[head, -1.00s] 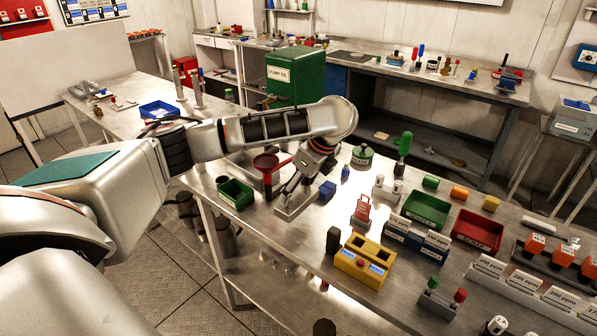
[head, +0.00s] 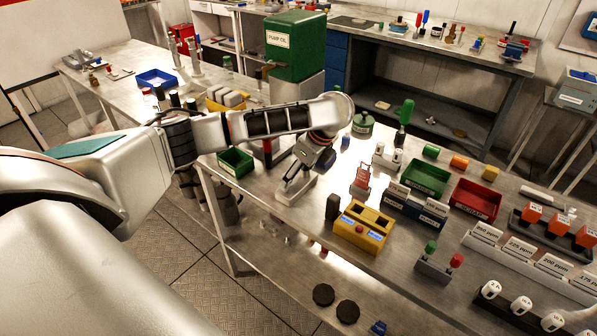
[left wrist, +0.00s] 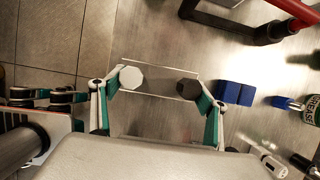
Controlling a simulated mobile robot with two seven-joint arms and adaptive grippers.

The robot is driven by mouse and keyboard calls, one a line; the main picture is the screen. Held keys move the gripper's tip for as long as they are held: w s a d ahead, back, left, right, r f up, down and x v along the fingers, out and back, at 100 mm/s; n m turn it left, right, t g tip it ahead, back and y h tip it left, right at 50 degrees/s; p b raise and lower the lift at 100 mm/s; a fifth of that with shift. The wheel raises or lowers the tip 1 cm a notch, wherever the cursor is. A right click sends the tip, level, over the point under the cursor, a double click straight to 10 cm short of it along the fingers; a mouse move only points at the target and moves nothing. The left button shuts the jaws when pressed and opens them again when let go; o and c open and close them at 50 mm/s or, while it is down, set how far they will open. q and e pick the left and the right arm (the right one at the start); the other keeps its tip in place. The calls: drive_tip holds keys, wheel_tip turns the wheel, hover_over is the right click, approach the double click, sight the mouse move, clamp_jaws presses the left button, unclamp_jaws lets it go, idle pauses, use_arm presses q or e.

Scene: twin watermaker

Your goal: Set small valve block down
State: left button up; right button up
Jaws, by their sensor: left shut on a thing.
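My left gripper (head: 296,180) is over the near table, close to its front edge. In the left wrist view its two fingers (left wrist: 158,100) are shut on the ends of the small valve block (left wrist: 155,80).
A green bin (head: 236,162) stands left of the gripper. A red stand (left wrist: 235,22) and blue blocks (left wrist: 234,93) are close by. Green (head: 427,179) and red trays (head: 475,199) lie beyond.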

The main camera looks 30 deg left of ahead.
use_arm(q)
drive_tip(key=o, duration=2.1)
drive_tip(key=shift+r, duration=0.15)
drive_tip(key=v, duration=1.2)
drive_tip(key=shift+s, duration=0.1)
